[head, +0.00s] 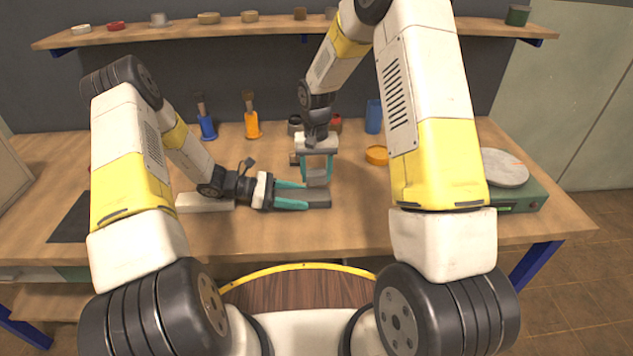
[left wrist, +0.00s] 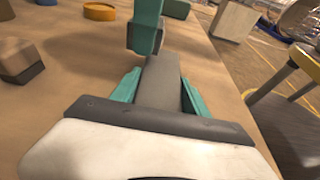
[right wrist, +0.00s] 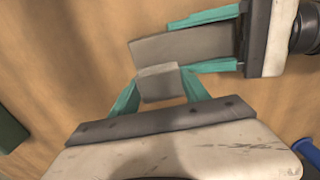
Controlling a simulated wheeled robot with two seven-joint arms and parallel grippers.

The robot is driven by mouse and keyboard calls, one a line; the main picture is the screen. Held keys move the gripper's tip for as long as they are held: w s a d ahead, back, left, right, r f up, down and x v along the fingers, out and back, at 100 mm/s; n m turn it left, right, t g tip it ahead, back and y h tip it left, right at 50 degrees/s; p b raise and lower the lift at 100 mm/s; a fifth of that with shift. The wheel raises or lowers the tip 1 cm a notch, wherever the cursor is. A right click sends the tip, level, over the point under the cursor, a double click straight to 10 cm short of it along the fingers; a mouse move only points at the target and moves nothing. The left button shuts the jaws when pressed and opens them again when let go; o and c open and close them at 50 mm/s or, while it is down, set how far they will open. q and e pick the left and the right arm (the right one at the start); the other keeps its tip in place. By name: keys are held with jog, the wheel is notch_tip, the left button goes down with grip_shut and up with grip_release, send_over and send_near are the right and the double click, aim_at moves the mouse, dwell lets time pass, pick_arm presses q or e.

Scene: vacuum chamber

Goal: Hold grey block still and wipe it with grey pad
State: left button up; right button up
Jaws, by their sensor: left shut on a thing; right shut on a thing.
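The grey block (head: 319,199) lies flat on the workbench, its long side running left to right. My left gripper (head: 292,197) is shut on it from the left, and its free end sticks out past the fingertips in the left wrist view (left wrist: 160,84). My right gripper (head: 317,168) points down and is shut on the lighter grey pad (right wrist: 160,82). In the head view the pad (head: 318,181) is at the block's far edge, near its free end. In the right wrist view it overlaps the edge of the block (right wrist: 180,46). I cannot tell whether they touch.
A pale bar (head: 203,203) lies left of my left gripper. An orange dish (head: 376,155), a blue bottle (head: 373,117) and two brushes in blue (head: 207,128) and orange (head: 252,125) holders stand behind. A green machine with a round plate (head: 505,167) is at right.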

jog(key=shift+r, duration=3.05)
pick_arm(q)
jog(key=o, duration=1.1)
jog(key=shift+a, duration=0.1)
